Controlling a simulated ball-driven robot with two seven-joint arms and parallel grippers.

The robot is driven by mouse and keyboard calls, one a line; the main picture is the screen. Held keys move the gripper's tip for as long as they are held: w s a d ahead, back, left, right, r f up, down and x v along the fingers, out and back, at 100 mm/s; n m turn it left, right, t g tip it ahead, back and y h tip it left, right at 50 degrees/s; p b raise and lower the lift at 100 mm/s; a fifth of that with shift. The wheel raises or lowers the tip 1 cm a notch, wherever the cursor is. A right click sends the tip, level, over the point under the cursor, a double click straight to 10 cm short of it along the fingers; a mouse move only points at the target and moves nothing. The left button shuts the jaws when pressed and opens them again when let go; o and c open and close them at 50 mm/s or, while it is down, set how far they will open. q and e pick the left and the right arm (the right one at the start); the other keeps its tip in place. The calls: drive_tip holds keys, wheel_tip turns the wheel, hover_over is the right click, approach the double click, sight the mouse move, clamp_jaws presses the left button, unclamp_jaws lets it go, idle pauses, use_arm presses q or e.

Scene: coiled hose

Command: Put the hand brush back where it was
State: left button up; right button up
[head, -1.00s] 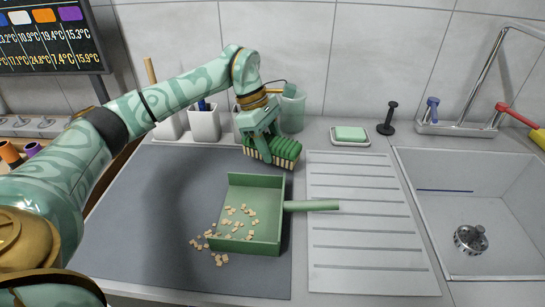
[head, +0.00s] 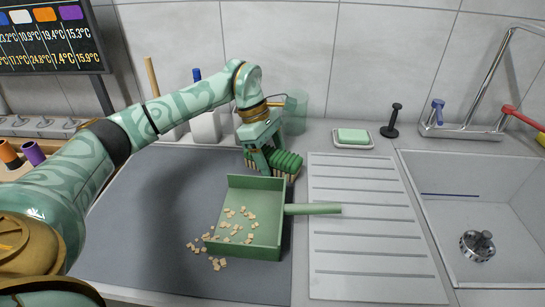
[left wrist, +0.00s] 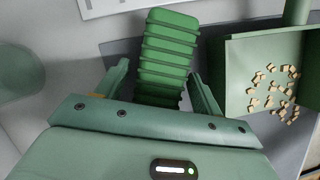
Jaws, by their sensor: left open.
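The hand brush (head: 287,164) has a ribbed green back and pale bristles. It stands bristles-down near the back right corner of the dark mat, just behind the dustpan. My left gripper (head: 262,167) is over it, with its fingers pointing down. In the left wrist view the brush (left wrist: 166,50) lies between the two spread fingers (left wrist: 160,78), with a gap visible on each side. The gripper is open. The green dustpan (head: 250,212) lies on the mat with crumbs in it, its handle pointing right. My right gripper is not in view.
Crumbs (head: 218,264) lie on the mat (head: 150,225) by the dustpan's front left. White holders (head: 205,128) and a translucent green cup (head: 294,112) stand behind. A soap dish (head: 353,144), ribbed drainboard (head: 365,235) and sink (head: 470,210) are to the right. The mat's left part is clear.

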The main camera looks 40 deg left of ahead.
use_arm(q)
drive_tip(key=p+v, duration=0.3)
drive_tip(key=v, duration=0.8)
drive_tip(key=shift+p, duration=0.35)
drive_tip(key=shift+a+r, duration=0.2)
drive_tip(key=shift+r, duration=0.2)
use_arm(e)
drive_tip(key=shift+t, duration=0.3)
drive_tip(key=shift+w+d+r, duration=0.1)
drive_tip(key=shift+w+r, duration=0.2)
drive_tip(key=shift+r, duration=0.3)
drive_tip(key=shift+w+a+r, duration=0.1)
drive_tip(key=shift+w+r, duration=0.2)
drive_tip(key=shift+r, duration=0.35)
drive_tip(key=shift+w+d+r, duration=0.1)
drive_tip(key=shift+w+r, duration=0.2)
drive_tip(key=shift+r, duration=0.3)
